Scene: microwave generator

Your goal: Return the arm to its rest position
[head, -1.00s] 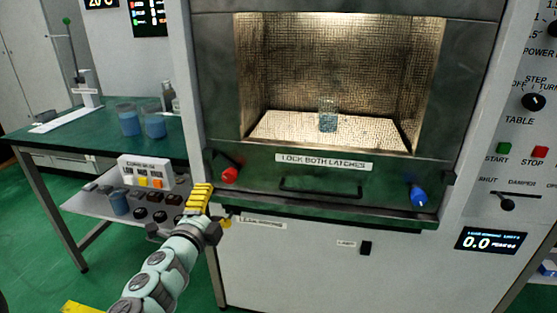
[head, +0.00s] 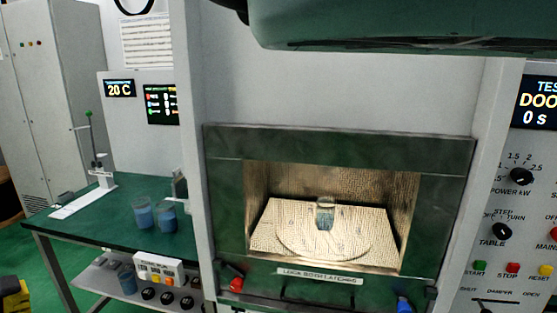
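My gripper is not in view, and no arm links show clearly. A yellow and black piece (head: 14,298) sits at the lower left edge; I cannot tell whether it is part of me. The microwave chamber (head: 330,180) is lit, and its front opening is uncovered. Inside, a glass beaker with bluish contents (head: 325,216) stands upright on the pale floor with a round turntable (head: 290,240).
A dark green panel (head: 380,22) overhangs at the top. The red latch (head: 236,284) and blue latch (head: 404,304) are below the opening. A green table (head: 85,222) at left bears two blue-filled beakers (head: 155,216). A control panel (head: 515,220) is at right.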

